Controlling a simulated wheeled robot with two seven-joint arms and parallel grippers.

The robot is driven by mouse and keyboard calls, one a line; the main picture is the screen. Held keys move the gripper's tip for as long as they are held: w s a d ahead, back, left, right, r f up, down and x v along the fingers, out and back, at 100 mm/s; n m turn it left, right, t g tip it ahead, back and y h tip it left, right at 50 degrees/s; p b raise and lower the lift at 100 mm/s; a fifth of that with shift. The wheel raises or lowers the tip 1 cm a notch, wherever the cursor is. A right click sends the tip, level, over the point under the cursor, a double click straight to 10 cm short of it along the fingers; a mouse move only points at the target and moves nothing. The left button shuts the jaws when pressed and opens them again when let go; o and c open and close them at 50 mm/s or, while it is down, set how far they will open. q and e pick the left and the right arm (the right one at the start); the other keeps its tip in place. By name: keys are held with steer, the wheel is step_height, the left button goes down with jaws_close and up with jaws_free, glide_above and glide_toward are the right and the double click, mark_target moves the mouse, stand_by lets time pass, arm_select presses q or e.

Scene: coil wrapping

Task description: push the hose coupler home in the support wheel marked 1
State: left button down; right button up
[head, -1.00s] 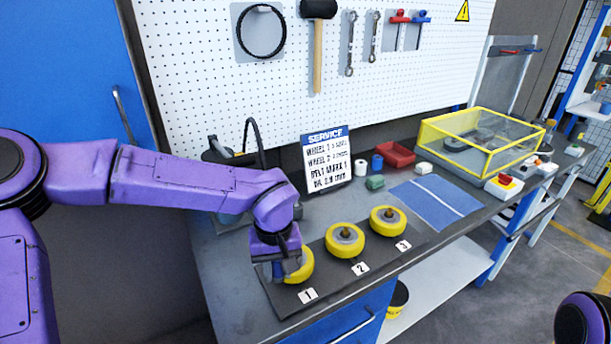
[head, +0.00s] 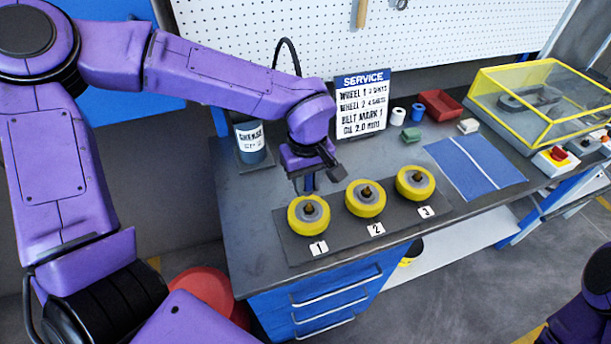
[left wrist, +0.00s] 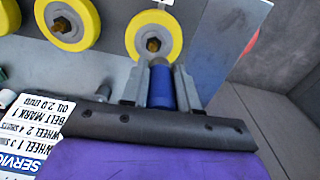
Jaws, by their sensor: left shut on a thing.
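The support wheel marked 1 (head: 296,224) is yellow with a grey hub and a small brass fitting at its centre. My left gripper (head: 305,187) is just behind this wheel, pointing down. In the left wrist view, its fingers (left wrist: 160,88) are shut on the blue hose coupler (left wrist: 160,92). The coupler's grey end is at the near edge of wheel 1 (left wrist: 135,36), apart from the brass fitting. Whether it touches the rim I cannot tell. My right gripper is out of view.
Wheel 2 (head: 353,207) and wheel 3 (head: 403,192) lie to the right on the mat (head: 345,231). A service sign (head: 362,105) and a labelled can (head: 250,143) stand behind. A blue cloth (head: 475,167) and a yellow-framed case (head: 540,105) are farther right.

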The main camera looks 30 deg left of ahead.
mark_target(311, 191)
arm_select(q)
steer(key=f, duration=0.1)
steer(key=w+f, duration=0.1)
steer(key=f, duration=0.1)
steer(key=w+f+b, duration=0.1)
steer(key=shift+w+f, duration=0.25)
steer(key=shift+s+f, duration=0.2)
steer(key=shift+s, duration=0.6)
steer(key=shift+w+f, duration=0.2)
steer(key=shift+w, duration=0.25)
steer(key=shift+s+r, duration=0.15)
steer(key=shift+s, duration=0.1)
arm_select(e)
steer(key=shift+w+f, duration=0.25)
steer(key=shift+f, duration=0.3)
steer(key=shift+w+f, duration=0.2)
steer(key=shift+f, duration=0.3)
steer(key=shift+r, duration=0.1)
arm_select(q)
steer(key=shift+w+p, duration=0.15)
steer(key=shift+p, duration=0.15)
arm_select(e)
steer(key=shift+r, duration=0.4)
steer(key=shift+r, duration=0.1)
